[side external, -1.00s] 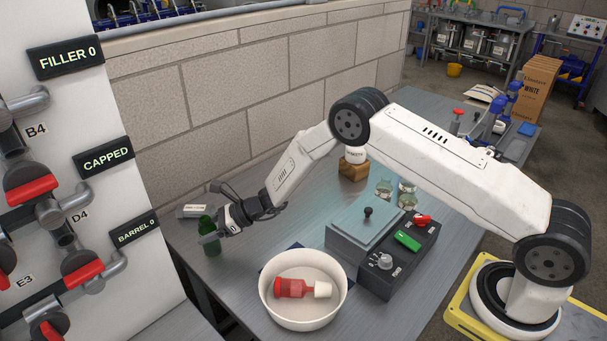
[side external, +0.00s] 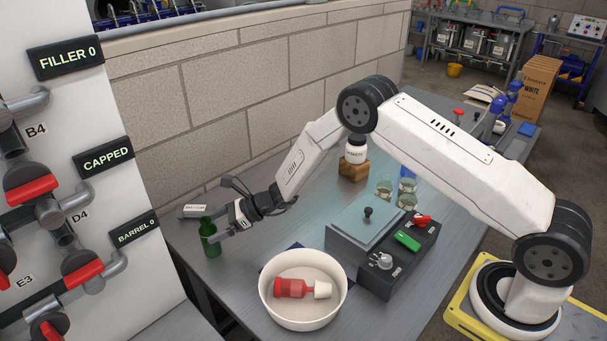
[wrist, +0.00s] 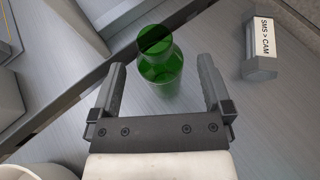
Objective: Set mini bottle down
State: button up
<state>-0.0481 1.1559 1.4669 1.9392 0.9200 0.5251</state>
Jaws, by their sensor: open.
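The mini bottle (side external: 211,243), green glass, stands upright on the grey table near its left end. It also shows in the wrist view (wrist: 161,72), between and slightly beyond the finger ends, with gaps on both sides. My gripper (side external: 220,228) is open and empty just right of the bottle in the side view. In the side view, a finger overlaps part of the bottle.
A label block (side external: 194,211) lies behind the bottle. A white bowl (side external: 304,322) holding a red bottle stands to the front right. A control box (side external: 345,250), small glass jars (side external: 384,188) and a wooden block (side external: 353,171) stand farther right. The table's left edge is close.

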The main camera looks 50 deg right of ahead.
jog(key=v, duration=0.9)
jog(key=shift+s, duration=0.15)
dwell(0.4)
jog(key=s+d+r+n+g+h, duration=0.1)
jog(key=s+d+r+n+h, duration=0.2)
jog(key=s+n, duration=0.5)
jog(key=s+d+r+n+g+h, duration=0.2)
jog(key=s+d+r+n+h, duration=0.1)
jog(key=s+n, duration=0.5)
jog(key=s+d+r+n+g+h, duration=0.1)
jog(key=s+d+r+n+h, duration=0.2)
jog(key=s+n+h, duration=0.2)
jog(key=shift+s+n+g, duration=0.4)
jog(key=shift+s+n, duration=1.5)
jog(key=shift+s, duration=0.45)
jog(key=shift+f, duration=0.1)
